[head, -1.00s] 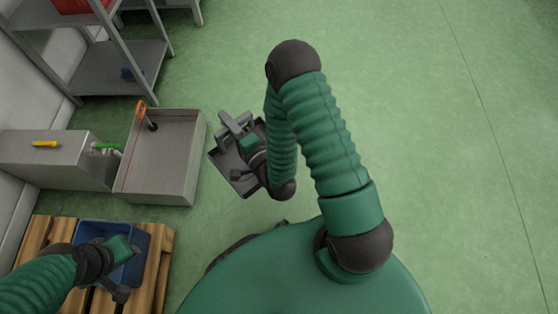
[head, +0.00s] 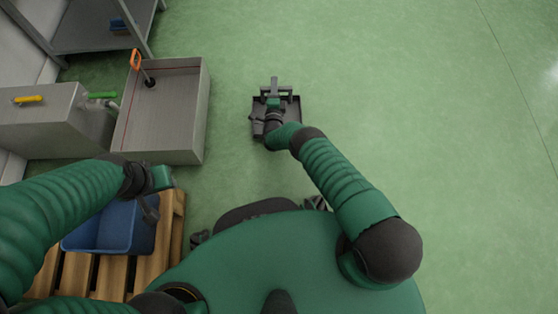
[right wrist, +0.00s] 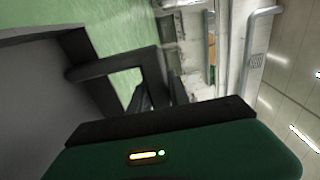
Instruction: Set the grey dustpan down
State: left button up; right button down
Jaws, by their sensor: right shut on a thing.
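The grey dustpan (head: 292,108) is out over the green floor, ahead of my base in the head view. My right gripper (head: 273,93) is shut on its handle (head: 274,82) and hides part of the pan. I cannot tell whether the pan touches the floor. In the right wrist view the grey pan (right wrist: 35,100) fills the left side, beside a dark frame-like part (right wrist: 108,70). My left gripper (head: 158,195) hangs above the blue bin at the lower left; its jaws are too unclear to read.
A blue bin (head: 82,238) stands on a wooden pallet (head: 172,225) at lower left. A grey metal basin (head: 160,140) with an orange-handled tool (head: 136,62) stands left of the dustpan. A metal shelf (head: 95,35) is at upper left. The floor (head: 420,100) to the right is clear.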

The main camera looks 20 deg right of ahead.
jog(key=v, duration=0.3)
jog(key=p+v, duration=0.1)
jog(key=v, duration=0.1)
jog(key=shift+s+f, duration=0.25)
jog(key=shift+s, duration=0.15)
jog(key=b+v, duration=0.1)
jog(key=v, duration=0.5)
jog(key=f+b+v, duration=0.1)
jog(key=v, duration=0.3)
jog(key=shift+d+b, duration=0.3)
jog(key=shift+d, duration=0.05)
notch_tip(320, 180, down, 4)
jog(key=b, duration=0.4)
jog(key=shift+s+r, duration=0.1)
jog(key=shift+r, duration=0.25)
jog(key=shift+f, duration=0.15)
jog(key=c, duration=1.5)
grip_release()
jog(key=shift+o, duration=1.3)
